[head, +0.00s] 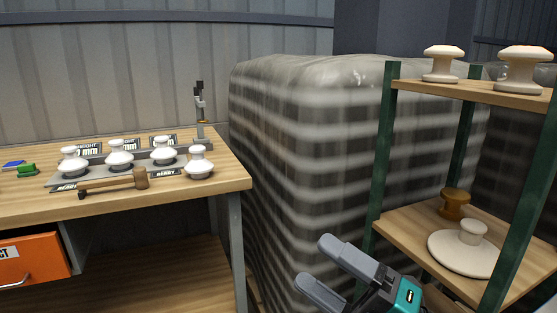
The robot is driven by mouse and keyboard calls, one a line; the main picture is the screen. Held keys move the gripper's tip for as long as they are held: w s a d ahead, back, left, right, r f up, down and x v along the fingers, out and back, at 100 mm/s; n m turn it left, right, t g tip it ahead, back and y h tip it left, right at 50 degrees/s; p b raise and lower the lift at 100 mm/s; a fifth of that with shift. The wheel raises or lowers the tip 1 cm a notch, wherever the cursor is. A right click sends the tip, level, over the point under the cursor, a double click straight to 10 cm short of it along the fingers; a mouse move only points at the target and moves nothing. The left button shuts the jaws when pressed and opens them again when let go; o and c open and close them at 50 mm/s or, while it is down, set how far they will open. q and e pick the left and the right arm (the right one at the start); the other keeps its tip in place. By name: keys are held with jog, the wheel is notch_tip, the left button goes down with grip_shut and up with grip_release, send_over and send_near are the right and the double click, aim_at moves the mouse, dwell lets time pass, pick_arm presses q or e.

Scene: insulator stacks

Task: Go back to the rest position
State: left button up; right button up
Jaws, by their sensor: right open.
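My right gripper (335,275) is at the lower middle of the head view, between the workbench and the shelf rack. Its two grey fingers are apart and nothing is between them. A teal part of my gripper shows behind the fingers. My left gripper is not in the head view. Several white insulators, one of them here (120,155), stand on or beside a grey rack (60,179) on the workbench (215,178). The rightmost white insulator (199,163) stands near the bench's right end.
A mallet (115,183) lies at the bench front. An orange drawer (35,258) sits below. A wrapped pallet stack (290,160) stands behind my gripper. The shelf rack (385,150) at right holds pale insulators (442,63), a brown one (454,204) and a wide cream one (462,254).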

jog(key=w+d+f+m+t+h, duration=0.2)
jog(key=d+f+m+t+h, duration=0.45)
jog(key=f+m, duration=0.5)
jog(key=s+d+f+m+g+h, duration=0.3)
jog(key=s+d+f+m, duration=0.1)
jog(key=f, duration=0.3)
jog(key=s+d+f+m+g+h, duration=0.3)
jog(key=d+f+m+h, duration=0.1)
jog(key=f, duration=0.3)
jog(key=s+d+f+m+g+h, duration=0.3)
jog(key=s+d+f, duration=0.1)
jog(key=f, duration=0.3)
jog(key=w+a+r+m+t, duration=0.2)
jog(key=a+m, duration=0.3)
jog(key=a, duration=0.5)
pick_arm(q)
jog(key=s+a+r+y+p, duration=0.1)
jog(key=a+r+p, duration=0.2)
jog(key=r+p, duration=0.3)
jog(key=p, duration=0.4)
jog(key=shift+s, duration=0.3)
pick_arm(e)
jog(key=s+d+r, duration=0.2)
jog(key=d+r, duration=0.1)
jog(key=r, duration=0.2)
jog(key=shift+r, duration=0.35)
jog(key=shift+h, duration=0.25)
